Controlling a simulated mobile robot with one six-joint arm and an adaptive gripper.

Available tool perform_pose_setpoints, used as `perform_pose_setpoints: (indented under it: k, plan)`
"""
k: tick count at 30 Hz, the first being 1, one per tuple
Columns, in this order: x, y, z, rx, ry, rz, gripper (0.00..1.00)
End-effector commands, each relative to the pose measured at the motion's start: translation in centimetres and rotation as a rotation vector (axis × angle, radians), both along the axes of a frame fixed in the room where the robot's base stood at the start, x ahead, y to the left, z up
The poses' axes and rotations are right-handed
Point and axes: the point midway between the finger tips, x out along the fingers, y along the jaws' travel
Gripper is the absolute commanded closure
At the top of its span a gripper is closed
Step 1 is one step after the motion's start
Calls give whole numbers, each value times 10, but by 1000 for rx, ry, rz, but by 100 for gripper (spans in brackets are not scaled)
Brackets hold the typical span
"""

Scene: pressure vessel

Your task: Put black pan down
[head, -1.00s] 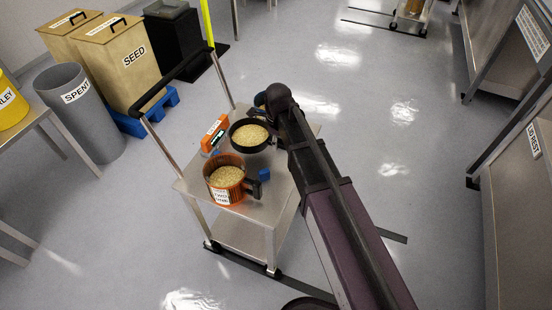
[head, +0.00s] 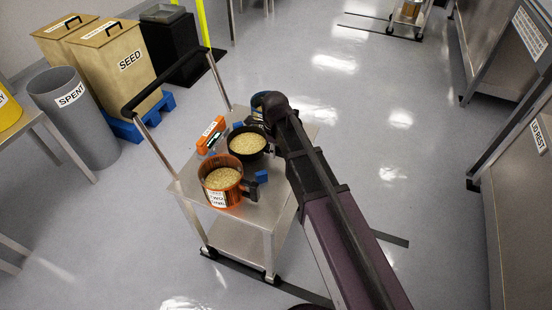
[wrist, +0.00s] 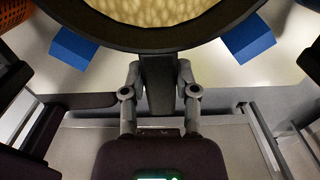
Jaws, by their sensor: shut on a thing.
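The black pan (head: 262,153), full of pale grains, is at the right part of the steel cart top, behind the orange pot. My gripper (wrist: 159,72) is shut on the pan's handle in the wrist view, with one finger on each side of it. The pan's rim (wrist: 160,48) fills the top of that view. Blue blocks (wrist: 250,38) show at both sides below the rim. I cannot tell whether the pan's bottom touches the blocks or the cart. My arm hides the handle in the head view.
The steel cart (head: 243,211) carries an orange pot (head: 222,183) with grains, close in front of the pan, and an orange device (head: 211,135) to its left. Seed bins (head: 122,65) and a grey spent bin (head: 73,115) stand at the left. Floor right of the cart is clear.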

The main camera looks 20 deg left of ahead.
Motion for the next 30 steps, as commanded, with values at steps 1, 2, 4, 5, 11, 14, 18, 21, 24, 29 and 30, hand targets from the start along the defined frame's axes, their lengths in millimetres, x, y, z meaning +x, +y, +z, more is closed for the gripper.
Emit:
perform_pose_setpoints:
  k: [1,2,4,5,11,14,18,21,24,29,30]
  plan:
    - [0,0,-7,0,0,0,100]
    - [0,0,-10,0,0,0,100]
    - [0,0,-16,0,0,0,100]
    - [0,0,-19,0,0,0,100]
    - [0,0,-35,1,0,0,100]
    - [0,0,-39,1,-1,0,100]
    - [0,0,-40,1,-1,0,100]
    - [0,0,-39,1,-1,0,100]
    - [0,0,-39,1,-1,0,100]
    - [0,0,-41,1,0,0,100]
    - [0,0,-43,1,0,0,100]
